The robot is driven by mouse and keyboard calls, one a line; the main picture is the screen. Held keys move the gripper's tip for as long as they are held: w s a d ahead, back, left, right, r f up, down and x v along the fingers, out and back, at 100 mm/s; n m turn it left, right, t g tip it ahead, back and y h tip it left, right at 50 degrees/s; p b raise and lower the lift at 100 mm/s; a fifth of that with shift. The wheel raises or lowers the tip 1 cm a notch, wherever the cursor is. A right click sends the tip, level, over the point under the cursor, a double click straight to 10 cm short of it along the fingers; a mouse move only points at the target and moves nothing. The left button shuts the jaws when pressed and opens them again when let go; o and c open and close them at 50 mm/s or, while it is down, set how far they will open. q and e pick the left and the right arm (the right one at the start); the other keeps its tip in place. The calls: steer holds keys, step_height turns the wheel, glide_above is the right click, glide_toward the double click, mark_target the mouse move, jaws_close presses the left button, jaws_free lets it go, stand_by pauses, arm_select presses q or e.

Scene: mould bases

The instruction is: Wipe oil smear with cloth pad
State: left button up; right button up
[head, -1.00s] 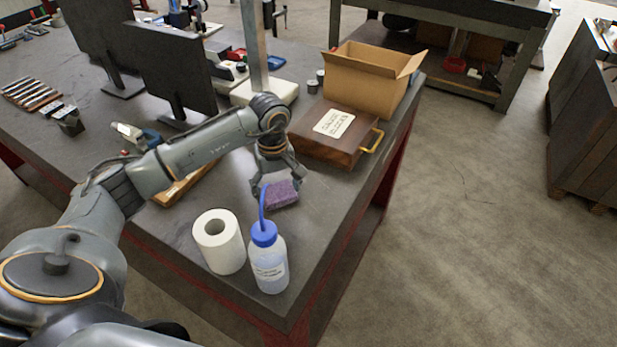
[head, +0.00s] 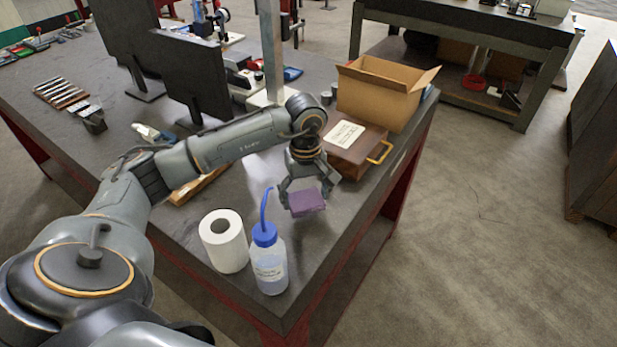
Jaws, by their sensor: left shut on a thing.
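My left gripper (head: 305,192) is shut on a purple cloth pad (head: 308,203). It points down over the dark bench (head: 250,195), near the bench's right edge. The pad is at or just above the bench top; I cannot tell if it touches. No oil smear can be made out clearly; the pad and gripper may cover it. My right gripper is not in view.
A blue-capped wash bottle (head: 268,262) and a white paper roll (head: 223,240) stand in front of the pad. A brown case (head: 352,150) with a yellow handle and an open cardboard box (head: 375,95) stand behind it. Dark monitor-like panels (head: 190,75) stand at the back left.

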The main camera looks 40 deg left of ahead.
arm_select(q)
steer(key=shift+a+r+p, duration=0.15)
steer(key=shift+r+p, duration=0.25)
steer(key=shift+r, duration=0.55)
steer(key=shift+d+r+p, duration=0.2)
steer(key=shift+r+p, duration=0.35)
steer(key=shift+r, duration=0.6)
steer(key=shift+a+r, duration=0.1)
steer(key=shift+r, duration=0.1)
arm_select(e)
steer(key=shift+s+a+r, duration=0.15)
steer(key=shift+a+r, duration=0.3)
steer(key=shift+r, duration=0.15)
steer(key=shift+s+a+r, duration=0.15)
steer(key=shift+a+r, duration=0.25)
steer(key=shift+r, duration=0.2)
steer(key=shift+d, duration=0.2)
